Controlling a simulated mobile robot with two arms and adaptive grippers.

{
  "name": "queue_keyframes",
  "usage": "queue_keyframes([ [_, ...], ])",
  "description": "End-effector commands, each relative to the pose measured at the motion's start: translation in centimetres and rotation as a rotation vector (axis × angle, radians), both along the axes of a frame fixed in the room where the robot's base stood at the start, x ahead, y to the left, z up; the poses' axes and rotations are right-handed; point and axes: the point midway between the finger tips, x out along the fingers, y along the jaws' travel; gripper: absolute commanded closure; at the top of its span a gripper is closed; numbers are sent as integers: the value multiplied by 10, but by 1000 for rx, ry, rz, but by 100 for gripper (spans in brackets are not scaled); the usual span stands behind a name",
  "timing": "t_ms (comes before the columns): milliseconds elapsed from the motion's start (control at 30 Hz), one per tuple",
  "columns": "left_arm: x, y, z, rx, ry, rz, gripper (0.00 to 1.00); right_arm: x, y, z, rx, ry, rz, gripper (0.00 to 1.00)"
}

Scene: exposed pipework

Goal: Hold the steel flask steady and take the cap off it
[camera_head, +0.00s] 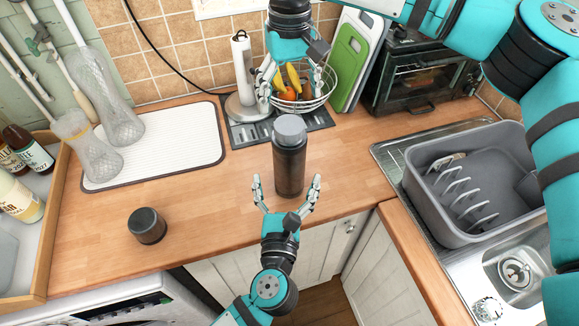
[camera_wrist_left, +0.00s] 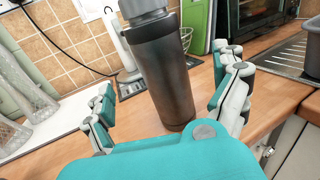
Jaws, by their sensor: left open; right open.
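The dark steel flask (camera_head: 289,168) stands upright on the wooden counter near its front edge. Its grey cap (camera_head: 290,127) is on top. My left gripper (camera_head: 286,184) is open in front of the flask, a finger to each side, with no clear contact. In the left wrist view the flask (camera_wrist_left: 165,80) rises between the spread fingers (camera_wrist_left: 165,95), and the cap (camera_wrist_left: 142,8) is cut off by the top edge. My right gripper (camera_head: 292,86) is open and empty above and behind the cap, fingers pointing down.
A short dark round container (camera_head: 147,226) stands at the front left. A white drying mat (camera_head: 190,140) holds glass vessels. Behind are a paper towel holder (camera_head: 243,70), a fruit basket (camera_head: 320,98) and cutting boards (camera_head: 350,60). A grey dish tub (camera_head: 465,215) sits at the right.

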Motion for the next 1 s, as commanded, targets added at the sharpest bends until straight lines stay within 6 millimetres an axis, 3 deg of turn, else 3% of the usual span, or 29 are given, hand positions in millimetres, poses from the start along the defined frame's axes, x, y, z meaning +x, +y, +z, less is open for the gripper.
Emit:
queue_keyframes([
  [200,45,-3,1,3,-3,0,3,0,0,0,1,0,0,19],
  [433,79,-6,0,3,-2,-1,3,0,1,0,2,1,0,19],
  [600,91,-7,0,2,-1,-1,3,0,1,0,2,1,0,19],
  [900,93,-7,0,1,0,-1,3,0,1,0,2,1,0,19],
  [1000,93,-7,0,1,0,-1,13,0,1,0,2,1,0,19],
])
